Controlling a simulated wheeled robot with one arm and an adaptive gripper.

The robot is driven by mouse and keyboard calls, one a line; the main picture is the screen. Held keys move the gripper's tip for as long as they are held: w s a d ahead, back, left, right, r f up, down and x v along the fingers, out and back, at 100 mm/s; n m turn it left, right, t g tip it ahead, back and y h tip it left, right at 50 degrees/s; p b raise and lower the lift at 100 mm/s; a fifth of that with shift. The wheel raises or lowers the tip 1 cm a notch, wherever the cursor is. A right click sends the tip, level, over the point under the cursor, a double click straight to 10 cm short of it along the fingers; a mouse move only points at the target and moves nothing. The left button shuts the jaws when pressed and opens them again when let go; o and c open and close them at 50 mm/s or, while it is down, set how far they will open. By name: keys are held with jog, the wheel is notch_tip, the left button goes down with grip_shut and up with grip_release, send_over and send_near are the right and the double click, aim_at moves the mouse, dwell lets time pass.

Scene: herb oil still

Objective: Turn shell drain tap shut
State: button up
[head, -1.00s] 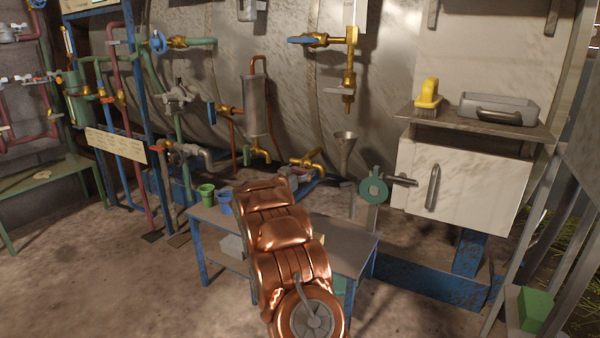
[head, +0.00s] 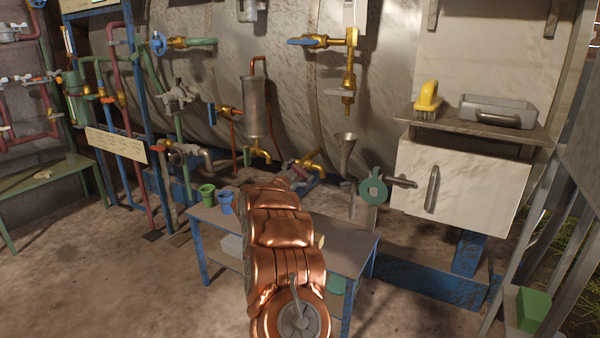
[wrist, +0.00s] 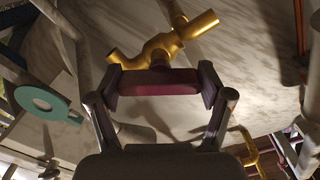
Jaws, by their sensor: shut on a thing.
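The shell drain tap (wrist: 160,48) is brass and fills the upper middle of the wrist view. Its dark red lever (wrist: 158,82) lies level between the two fingers of my gripper (wrist: 160,86), which are shut on its ends. The brass pipe runs slantwise behind the lever. In the head view the tap (head: 312,160) shows low on the large metal shell, just beyond the end of my copper-coloured arm.
A low table (head: 345,245) stands under my arm, with a green cup (head: 207,193) and a blue cup (head: 225,202). A funnel (head: 346,145) and a green round fitting (head: 373,188) stand right of the tap. A copper-piped cylinder (head: 256,105) hangs above left.

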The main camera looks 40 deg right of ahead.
jog(key=m+b, duration=0.1)
jog(key=m, duration=0.2)
jog(key=shift+a+f+m, duration=0.1)
jog(key=shift+m, duration=0.3)
jog(key=m+b, duration=0.1)
jog(key=m, duration=0.2)
jog(key=shift+f+m+b, duration=0.1)
jog(key=shift+m+b, duration=0.2)
jog(key=shift+b, duration=0.05)
jog(key=shift+m+b, duration=1.25)
jog(key=shift+m, duration=0.95)
jog(key=o, duration=1.1)
jog(key=shift+v, duration=5.95)
